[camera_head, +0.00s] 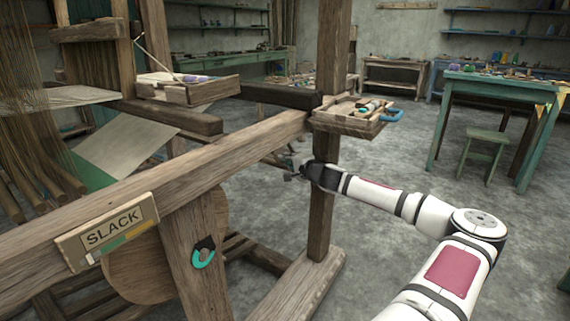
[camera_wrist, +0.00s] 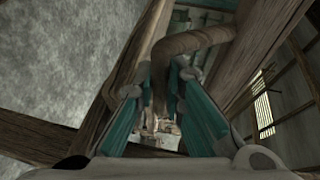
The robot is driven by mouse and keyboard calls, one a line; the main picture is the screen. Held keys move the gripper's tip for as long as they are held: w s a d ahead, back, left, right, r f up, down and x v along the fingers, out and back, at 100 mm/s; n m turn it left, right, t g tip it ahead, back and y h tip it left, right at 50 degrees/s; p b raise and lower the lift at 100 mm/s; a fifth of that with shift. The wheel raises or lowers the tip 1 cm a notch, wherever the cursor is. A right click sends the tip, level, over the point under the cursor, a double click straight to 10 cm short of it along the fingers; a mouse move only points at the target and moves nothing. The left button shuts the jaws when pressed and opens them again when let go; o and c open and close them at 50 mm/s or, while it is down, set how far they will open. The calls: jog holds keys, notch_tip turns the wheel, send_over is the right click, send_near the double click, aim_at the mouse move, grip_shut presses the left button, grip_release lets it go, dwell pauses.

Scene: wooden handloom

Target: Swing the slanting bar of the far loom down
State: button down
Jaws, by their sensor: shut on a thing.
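In the wrist view a brown bent bar (camera_wrist: 190,42) comes from the upper right and turns down between the two teal fingers. My gripper (camera_wrist: 163,84) is shut on its downward end. In the head view my gripper (camera_head: 291,175) reaches in from the right, beside the loom's upright post (camera_head: 322,205). The gripped bar is hard to pick out there, as it is small and dark against the frame. The loom's long wooden beam (camera_head: 215,165) runs from lower left to the post.
A SLACK sign (camera_head: 108,232) and a teal hook-like piece (camera_head: 203,257) are on the near frame. A tray of small tools (camera_head: 350,124) sits on the post, above my gripper. A wooden box (camera_head: 188,92) stands further left. Open floor (camera_head: 400,150) lies to the right.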

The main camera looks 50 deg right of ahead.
jog(key=shift+d+f, duration=0.1)
jog(key=shift+f, duration=0.15)
jog(key=c, duration=1.6)
grip_release()
jog(key=shift+f, duration=0.1)
jog(key=shift+c, duration=0.2)
jog(key=shift+s, duration=0.1)
jog(key=v, duration=1.2)
